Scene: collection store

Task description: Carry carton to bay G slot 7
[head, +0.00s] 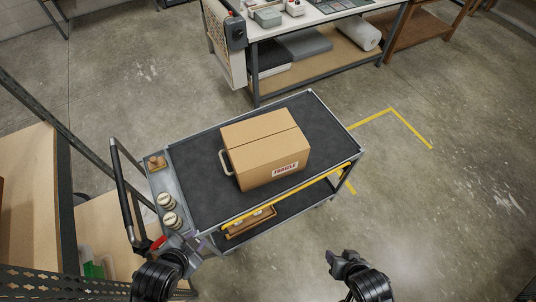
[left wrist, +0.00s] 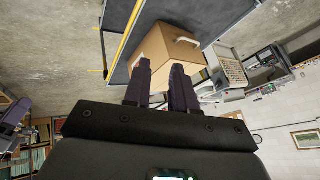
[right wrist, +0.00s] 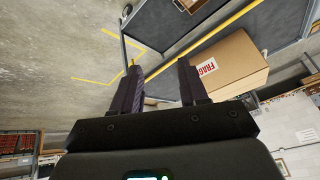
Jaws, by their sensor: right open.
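The carton (head: 258,150) is a closed brown box with a FRAGILE label and a pale handle on its left side. It sits upright on the dark top deck of a cart (head: 195,185). My left gripper (head: 200,243) is by the cart's near left corner, apart from the carton. In the left wrist view its fingers (left wrist: 160,72) are parted and empty, with the carton (left wrist: 160,55) beyond them. My right gripper (head: 336,262) is open and empty over the floor, right of the cart. The carton (right wrist: 235,65) also shows in the right wrist view. No bay G or slot 7 marking is readable.
The cart has a black push handle (head: 122,190), small jars (head: 168,210) at its left end and a wooden tray (head: 250,222) on its lower shelf. A workbench (head: 310,30) stands behind. Shelving is at the left. Floor with yellow tape (head: 410,125) is clear at the right.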

